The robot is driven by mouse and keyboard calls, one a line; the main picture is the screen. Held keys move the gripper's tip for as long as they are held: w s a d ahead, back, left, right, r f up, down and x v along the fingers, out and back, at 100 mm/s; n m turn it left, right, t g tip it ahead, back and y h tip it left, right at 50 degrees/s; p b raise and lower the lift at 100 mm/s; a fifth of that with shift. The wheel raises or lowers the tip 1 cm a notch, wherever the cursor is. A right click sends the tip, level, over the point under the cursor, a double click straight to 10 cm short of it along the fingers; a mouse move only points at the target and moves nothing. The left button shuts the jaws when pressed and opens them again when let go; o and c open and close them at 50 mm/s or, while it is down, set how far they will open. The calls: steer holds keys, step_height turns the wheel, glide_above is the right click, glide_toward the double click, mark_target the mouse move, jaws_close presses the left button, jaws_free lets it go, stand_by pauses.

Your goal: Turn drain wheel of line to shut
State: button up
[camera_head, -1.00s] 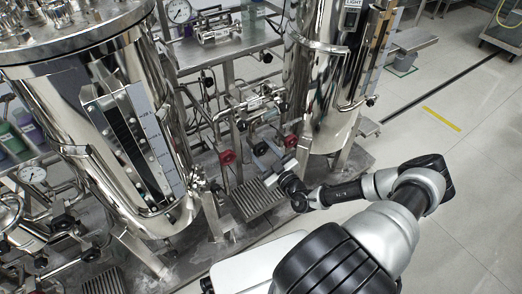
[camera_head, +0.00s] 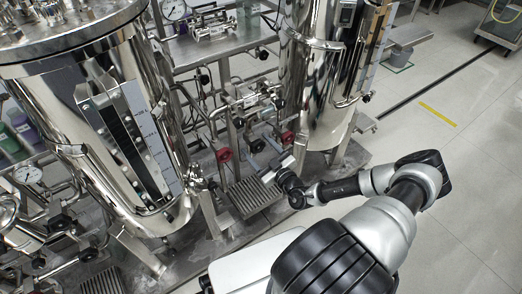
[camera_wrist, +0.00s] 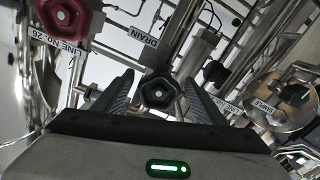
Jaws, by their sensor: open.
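A dark lobed handwheel (camera_wrist: 157,92) shows between the two fingers in the wrist view, just below a white label reading DRAIN (camera_wrist: 143,35). My gripper (camera_wrist: 158,86) is open, with one finger to each side of this wheel in the picture. I see no finger touching it, and cannot tell how deep the wheel sits between them. In the head view my gripper (camera_head: 270,176) is low in front of the pipework between the two steel tanks. Which way the wheel is turned cannot be told.
A red handwheel (camera_wrist: 70,16) with a LINE NO. 26 label is close at upper left in the wrist view. A SAMPLE label (camera_wrist: 264,111) is at right. Steel tanks (camera_head: 105,110) (camera_head: 325,75) flank the pipes. Open floor (camera_head: 465,155) lies at right.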

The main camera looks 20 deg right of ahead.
steer(key=s+d+p, duration=0.2)
steer(key=s+d, duration=0.1)
steer(key=s, duration=1.4)
steer(key=shift+d, duration=0.15)
